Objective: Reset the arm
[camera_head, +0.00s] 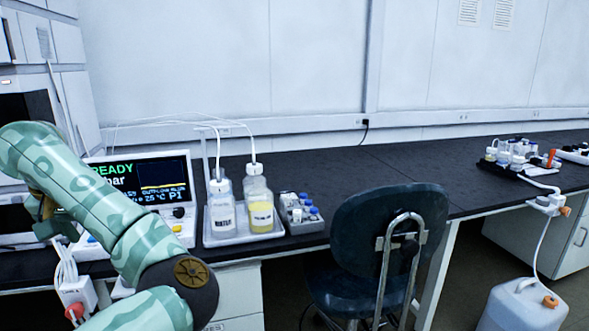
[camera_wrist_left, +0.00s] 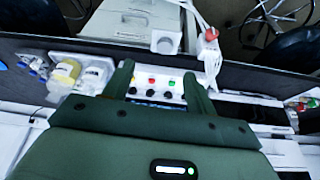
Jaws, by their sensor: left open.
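My left arm (camera_head: 105,212), in green camouflage, comes in from the left in the head view and bends in front of the instrument with the READY screen (camera_head: 150,178). My left gripper (camera_wrist_left: 158,72) is open in the left wrist view, its two dark green fingers apart with nothing held between them. In the head view the arm hides part of the instrument, and the fingers cannot be made out clearly. My right gripper is not in view.
A tray (camera_head: 241,237) holds two tubed bottles, one with yellow liquid (camera_head: 261,217). A grey vial rack (camera_head: 301,212) stands beside it. A dark chair (camera_head: 385,240) stands before the bench. A white jug (camera_head: 522,305) is at lower right. The bench middle (camera_head: 400,160) is clear.

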